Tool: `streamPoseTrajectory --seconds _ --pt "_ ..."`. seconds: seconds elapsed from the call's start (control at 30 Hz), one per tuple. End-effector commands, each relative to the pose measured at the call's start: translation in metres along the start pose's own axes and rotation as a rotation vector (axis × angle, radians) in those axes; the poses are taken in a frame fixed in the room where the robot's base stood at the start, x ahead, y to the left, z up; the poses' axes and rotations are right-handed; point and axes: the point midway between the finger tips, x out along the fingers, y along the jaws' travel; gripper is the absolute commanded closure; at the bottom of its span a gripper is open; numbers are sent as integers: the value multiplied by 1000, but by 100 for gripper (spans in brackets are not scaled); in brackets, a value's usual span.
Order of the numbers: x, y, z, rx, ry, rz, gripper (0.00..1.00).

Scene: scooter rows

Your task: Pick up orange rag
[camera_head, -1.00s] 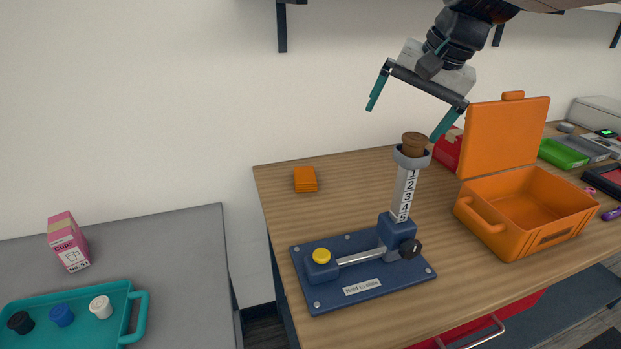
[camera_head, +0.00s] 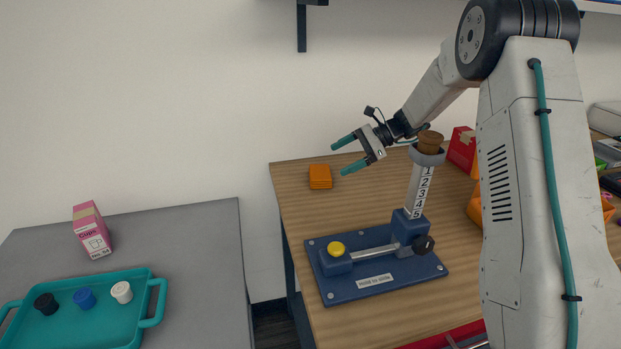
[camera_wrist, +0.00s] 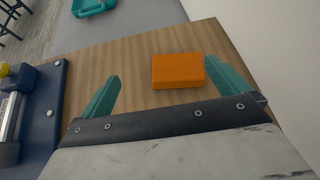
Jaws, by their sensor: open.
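The orange rag (camera_head: 320,176) is a small folded block lying on the wooden table, near its back left corner. In the wrist view the rag (camera_wrist: 178,71) lies ahead of and between the two teal fingers, nearer the right one. My gripper (camera_head: 338,158) is open and empty, above and to the right of the rag in the head view. In the wrist view my gripper (camera_wrist: 168,92) shows both fingers spread apart, with nothing between them touching.
A blue slide stand (camera_head: 375,262) with a numbered post and brown cork stands on the wooden table (camera_head: 300,210). A grey table (camera_head: 190,240) at left holds a teal tray (camera_head: 120,325) and a pink box (camera_head: 92,230). A wall is close behind.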

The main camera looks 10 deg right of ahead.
Motion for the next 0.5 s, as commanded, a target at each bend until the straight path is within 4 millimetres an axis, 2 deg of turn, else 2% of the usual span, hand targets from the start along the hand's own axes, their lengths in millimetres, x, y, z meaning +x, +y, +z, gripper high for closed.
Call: streamPoseTrajectory --seconds 0.03,0.2,0.5 --pt "5 -6 -18 47 -34 -13 0" --pt "13 -18 -42 129 -103 -41 0" --pt "40 -21 -44 145 -117 -44 0"
